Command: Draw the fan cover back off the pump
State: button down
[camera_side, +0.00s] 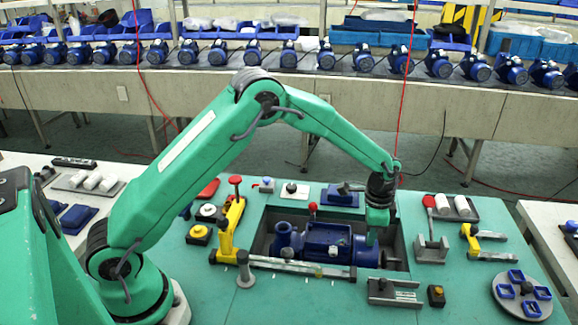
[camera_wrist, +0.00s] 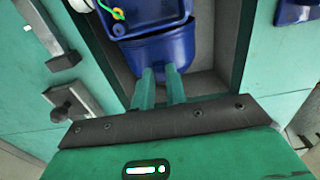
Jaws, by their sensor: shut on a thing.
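The blue pump (camera_side: 325,238) lies on its side in a grey recess in the green bench. Its fan cover (camera_side: 366,254) is the blue rounded end at the right, in line with the pump body. In the wrist view the fan cover (camera_wrist: 158,48) sits directly against the pump body (camera_wrist: 145,14); I cannot tell whether there is a gap. My gripper (camera_side: 373,238) points down at the cover. In the wrist view the two green fingers of my gripper (camera_wrist: 160,72) are shut on the cover's near end. The far side of the grip is hidden.
The recess wall (camera_side: 398,250) is close on the right. A yellow lever clamp (camera_side: 230,225) stands at the left, a grey bracket (camera_side: 431,247) and another yellow clamp (camera_side: 474,238) at the right. A grey rail (camera_side: 300,267) runs along the front.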

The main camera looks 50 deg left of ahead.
jog(key=shift+w+d, duration=0.35)
dwell(0.6)
jog(key=c, duration=1.3)
grip_release()
jog(key=shift+c, duration=0.2)
jog(key=shift+r, duration=0.1)
jog(key=shift+r, duration=2.9)
notch_tip(320, 180, up, 8)
